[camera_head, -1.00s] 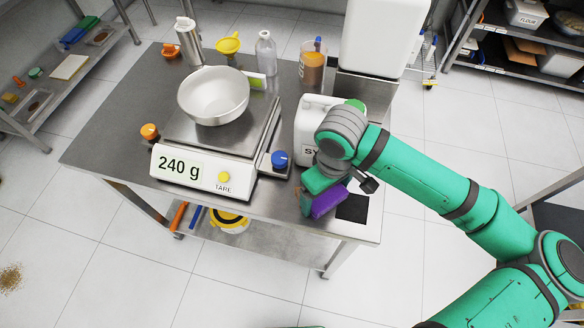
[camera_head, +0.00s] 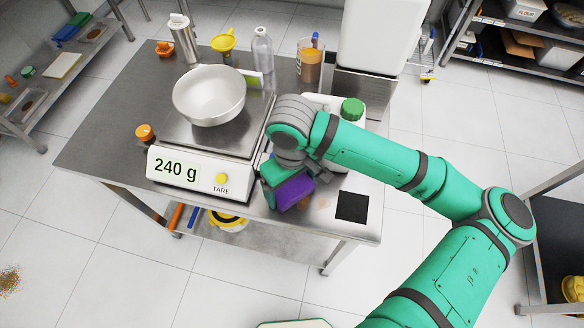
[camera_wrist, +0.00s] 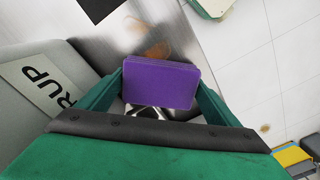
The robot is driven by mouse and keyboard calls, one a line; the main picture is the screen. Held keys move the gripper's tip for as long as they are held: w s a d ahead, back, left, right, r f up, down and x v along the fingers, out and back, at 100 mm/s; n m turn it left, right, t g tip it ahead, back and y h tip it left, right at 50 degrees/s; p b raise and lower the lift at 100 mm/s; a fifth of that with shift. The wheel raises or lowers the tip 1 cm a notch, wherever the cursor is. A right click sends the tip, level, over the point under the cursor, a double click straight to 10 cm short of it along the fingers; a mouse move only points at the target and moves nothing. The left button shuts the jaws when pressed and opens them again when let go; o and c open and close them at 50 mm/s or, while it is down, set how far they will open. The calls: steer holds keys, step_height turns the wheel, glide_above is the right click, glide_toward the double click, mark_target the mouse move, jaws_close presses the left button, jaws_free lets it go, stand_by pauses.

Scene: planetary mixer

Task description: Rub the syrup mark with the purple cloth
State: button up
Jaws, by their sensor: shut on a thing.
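My gripper (camera_head: 280,186) is shut on the purple cloth (camera_head: 294,192), a thick folded pad. It is low over the front of the steel table, just right of the scale. In the wrist view the purple cloth (camera_wrist: 160,84) sits between the two green fingers. The brown syrup mark (camera_wrist: 157,50) shows on the steel just beyond the cloth's edge, with a fainter streak farther off. In the head view the mark is mostly hidden by the cloth. I cannot tell whether the cloth touches the table.
The scale (camera_head: 200,170) with a bowl (camera_head: 209,95) stands close left of my gripper. The syrup jug (camera_wrist: 30,75), green cap (camera_head: 352,109) up, is close behind my arm. A black square (camera_head: 352,206) lies right, near the table's edge.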

steer(key=r, duration=0.2)
steer(key=shift+s+d+r, duration=0.1)
steer(key=shift+d+r, duration=0.1)
steer(key=shift+r, duration=0.1)
steer(key=shift+a+r, duration=0.2)
steer(key=shift+r, duration=1.3)
steer(key=shift+s+r, duration=0.1)
steer(key=shift+r, duration=0.9)
